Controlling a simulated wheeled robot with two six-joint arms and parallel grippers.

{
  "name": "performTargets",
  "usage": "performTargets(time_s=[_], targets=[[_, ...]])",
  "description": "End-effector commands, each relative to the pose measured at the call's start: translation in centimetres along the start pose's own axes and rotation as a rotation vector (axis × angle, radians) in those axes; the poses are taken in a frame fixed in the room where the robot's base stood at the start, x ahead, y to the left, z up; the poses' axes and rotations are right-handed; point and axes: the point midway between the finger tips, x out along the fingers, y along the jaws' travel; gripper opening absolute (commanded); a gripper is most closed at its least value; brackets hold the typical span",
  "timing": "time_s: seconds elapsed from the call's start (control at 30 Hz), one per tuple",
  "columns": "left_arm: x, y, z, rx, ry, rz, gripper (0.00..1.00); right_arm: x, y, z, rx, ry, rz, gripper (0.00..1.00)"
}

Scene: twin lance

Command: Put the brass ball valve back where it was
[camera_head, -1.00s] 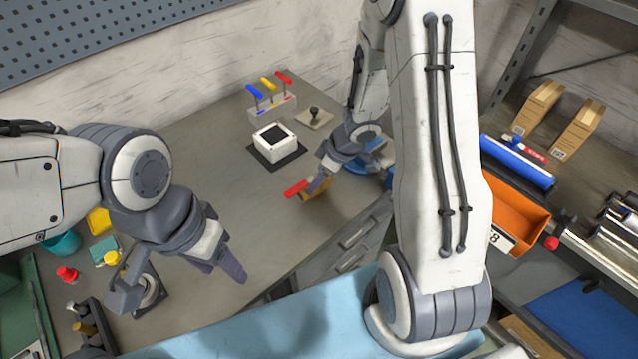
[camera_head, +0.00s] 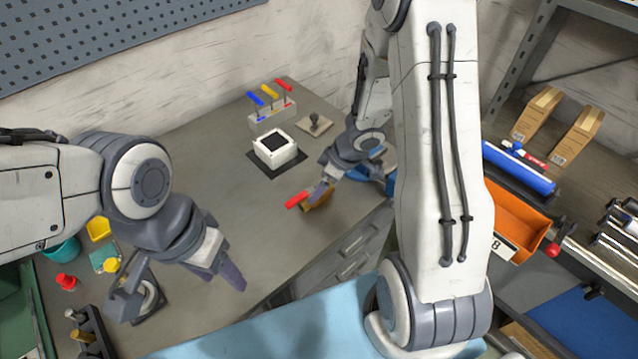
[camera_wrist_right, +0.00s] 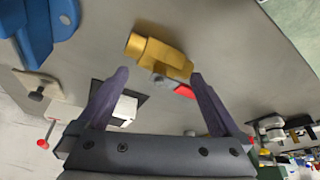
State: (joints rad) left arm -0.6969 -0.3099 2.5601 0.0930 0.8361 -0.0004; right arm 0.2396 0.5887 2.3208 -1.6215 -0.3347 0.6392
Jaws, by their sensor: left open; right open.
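The brass ball valve (camera_head: 319,197) with its red lever (camera_head: 297,200) is on the grey bench near the front edge, below my right gripper (camera_head: 324,187) in the head view. In the right wrist view the brass body (camera_wrist_right: 158,54) lies just beyond and between the tips of my right gripper (camera_wrist_right: 158,75), which is open. A bit of the red lever shows under the body. I cannot tell whether a finger touches the valve. My left gripper (camera_head: 180,288) is open over the left part of the bench, around no object that I can make out.
A white box on a dark pad (camera_head: 275,149), a rack with blue, yellow and red handles (camera_head: 270,108) and a stamp-like tool on a plate (camera_head: 315,125) stand behind. An orange bin (camera_head: 515,220) is at right. The middle bench is clear.

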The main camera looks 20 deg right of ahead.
Motion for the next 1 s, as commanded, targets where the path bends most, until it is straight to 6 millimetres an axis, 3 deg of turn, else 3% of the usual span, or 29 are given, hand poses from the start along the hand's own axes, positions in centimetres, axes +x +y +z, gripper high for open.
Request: performTargets(time_s=[0.03, 0.3, 0.6, 0.73, 0.87, 1.0], targets=[[-1.4, 0.1, -0.1, 0.000, 0.000, 0.000, 0.55, -1.8, 0.1, -0.3, 0.000, 0.002, 0.003, 1.00], [-5.1, 0.4, -0.3, -0.002, 0.000, 0.000, 0.55, -7.7, 0.1, -0.3, 0.001, 0.002, 0.003, 1.00], [-6.6, 0.5, -0.3, -0.003, 0.000, 0.000, 0.55, -10.4, 0.1, -0.4, -0.002, 0.000, 0.013, 1.00], [-6.5, 0.5, -0.3, -0.003, 0.000, 0.000, 0.55, -11.3, 0.8, -2.6, -0.016, -0.006, 0.111, 1.00], [-6.5, 0.5, -0.3, -0.003, 0.000, 0.000, 0.55, -13.8, 0.8, -6.4, -0.011, -0.026, 0.281, 1.00], [-6.5, 0.5, -0.3, -0.003, 0.000, 0.000, 0.55, -17.0, -2.3, -8.9, 0.042, -0.071, 0.394, 1.00]])
